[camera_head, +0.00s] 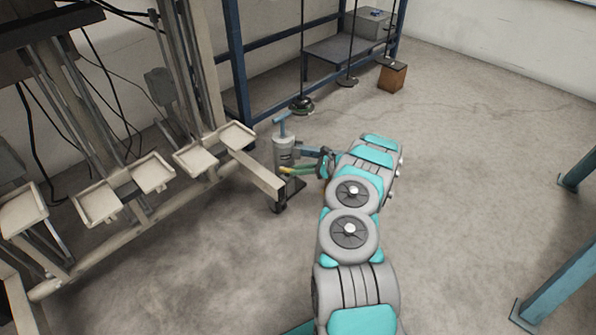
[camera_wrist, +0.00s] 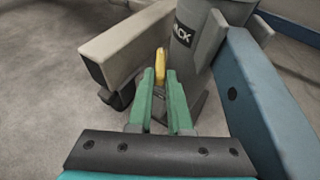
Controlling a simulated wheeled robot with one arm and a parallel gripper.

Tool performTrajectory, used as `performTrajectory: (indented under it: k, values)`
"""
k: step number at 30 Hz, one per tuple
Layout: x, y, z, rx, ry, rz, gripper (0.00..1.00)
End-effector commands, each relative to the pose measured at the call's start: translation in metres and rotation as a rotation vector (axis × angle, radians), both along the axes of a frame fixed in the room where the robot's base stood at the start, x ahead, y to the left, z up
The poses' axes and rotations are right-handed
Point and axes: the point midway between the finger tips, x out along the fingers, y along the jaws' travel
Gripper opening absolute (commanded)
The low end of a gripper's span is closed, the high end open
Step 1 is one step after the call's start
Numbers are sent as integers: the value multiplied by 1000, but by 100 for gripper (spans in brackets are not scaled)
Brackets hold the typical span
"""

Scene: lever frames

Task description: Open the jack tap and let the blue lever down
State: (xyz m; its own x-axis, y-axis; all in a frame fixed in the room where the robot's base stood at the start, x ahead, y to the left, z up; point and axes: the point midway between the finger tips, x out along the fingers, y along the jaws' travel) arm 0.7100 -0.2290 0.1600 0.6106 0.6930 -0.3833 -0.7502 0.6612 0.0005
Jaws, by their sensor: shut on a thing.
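The grey jack (camera_head: 285,150), a cylinder on a dark foot, stands upright on the floor; its label shows in the wrist view (camera_wrist: 187,36). A small yellow tap handle (camera_wrist: 161,56) sits low beside it. My gripper (camera_wrist: 161,76), with green fingers, is shut on this handle. The fingers hide its near part. In the head view my gripper (camera_head: 292,171) is at the jack's lower right side. A blue lever (camera_head: 308,151) runs from the jack toward my wrist, above the fingers. It fills the right of the wrist view (camera_wrist: 262,100). A blue T-shaped piece (camera_head: 282,123) tops the jack.
A beige beam (camera_head: 257,172) with a dark end foot lies close left of the fingers. A frame with several pale trays (camera_head: 97,204) stands at left. A blue rack (camera_head: 237,60) and a brown box (camera_head: 391,78) are behind.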

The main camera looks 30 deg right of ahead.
Motion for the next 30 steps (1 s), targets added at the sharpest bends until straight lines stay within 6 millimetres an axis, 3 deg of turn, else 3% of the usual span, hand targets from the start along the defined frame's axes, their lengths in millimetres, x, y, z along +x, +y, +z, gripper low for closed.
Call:
performTrajectory:
  k: [18,19,26,30]
  values:
    - [1,0,0,2,-1,31,0]
    - [1,0,0,2,-1,31,21]
    - [1,0,0,1,-1,29,47]
    - [1,-1,0,1,-1,29,48]
